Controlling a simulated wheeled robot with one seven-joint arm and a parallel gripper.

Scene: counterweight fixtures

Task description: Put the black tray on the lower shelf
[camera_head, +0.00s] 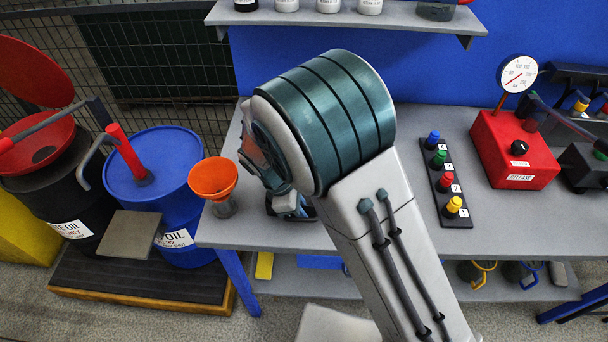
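My arm's large teal-and-grey joint fills the middle of the view and hides the workbench behind it. My gripper's fingers cannot be made out. A small dark edge beside a blue-and-grey part shows on the bench just below the joint; I cannot tell whether it is the black tray. A flat black strip (445,187) with blue, green, red and yellow knobs lies on the bench to the right of my arm. The lower shelf (345,286) shows under the bench, partly hidden by my arm. A yellow piece (265,265) and a blue piece (318,262) are at its left.
A red box (513,150) with a gauge (517,74) stands on the bench's right. An orange funnel (213,180) is at its left edge. Blue (155,165) and black drums stand at left. Yellow-handled dark items (478,274) occupy the lower shelf's right. An upper shelf (340,17) holds jars.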

